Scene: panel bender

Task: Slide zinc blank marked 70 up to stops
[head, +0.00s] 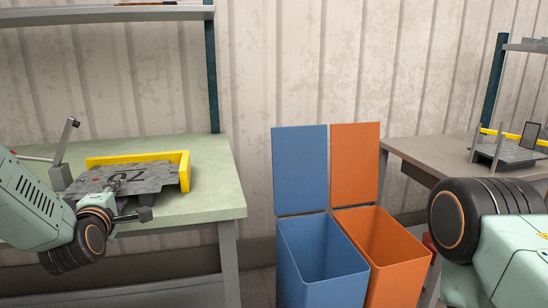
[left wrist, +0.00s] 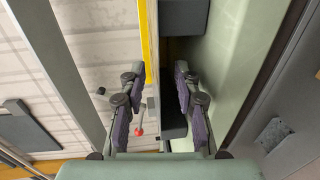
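The grey zinc blank marked 70 (head: 155,177) lies on the panel bender's bed on the left bench in the head view. The yellow stops (head: 130,158) run along its back and right side. I cannot tell whether the blank touches them. My left gripper (head: 130,200) is at the blank's front edge, low over the bench. In the left wrist view its two fingers (left wrist: 158,100) stand apart, open, with a yellow strip (left wrist: 148,45) beyond them. I cannot make out the blank there. My right arm shows in the head view, but its gripper does not.
A grey lever (head: 66,140) stands left of the blank. The green bench top (head: 215,190) is clear right of the bender. A blue bin (head: 322,265) and an orange bin (head: 400,255) stand open beside the bench. A second bench (head: 415,152) with another fixture (head: 505,152) is at right.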

